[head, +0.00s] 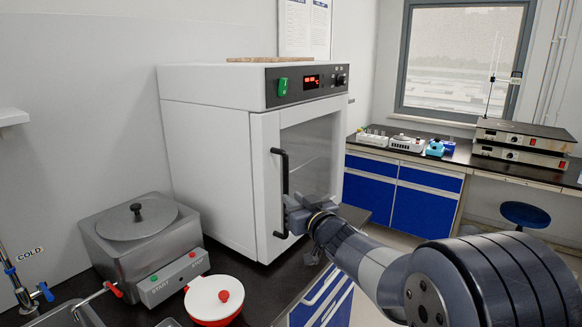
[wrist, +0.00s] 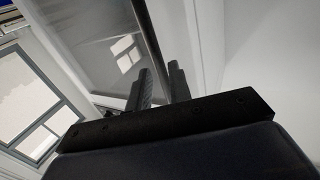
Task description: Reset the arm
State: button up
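My gripper (head: 291,213) is at the lower part of the black vertical handle (head: 284,165) on the white oven's door (head: 311,157). In the wrist view, the two dark fingers (wrist: 161,86) stand a narrow gap apart, and the dark handle (wrist: 147,38) runs down into that gap. I cannot tell whether the fingers press on the handle or are only around it. The door looks shut against the oven (head: 205,135). My arm reaches in from the right.
A steel water bath (head: 135,243) and a red and white pot (head: 214,299) stand on the dark counter at lower left. A sink tap (head: 25,290) is at the left edge. A back bench with blue cabinets (head: 423,207) and a blue stool (head: 525,213) lie beyond my arm.

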aim_at(287, 192)
jog(key=shift+d+p+x, duration=0.15)
jog(key=shift+p+x, duration=0.05)
jog(key=shift+x, duration=1.2)
jog(key=shift+d+p+x, duration=0.15)
jog(key=shift+x, duration=1.25)
jog(key=shift+w+f, duration=0.1)
jog(key=shift+w, duration=0.05)
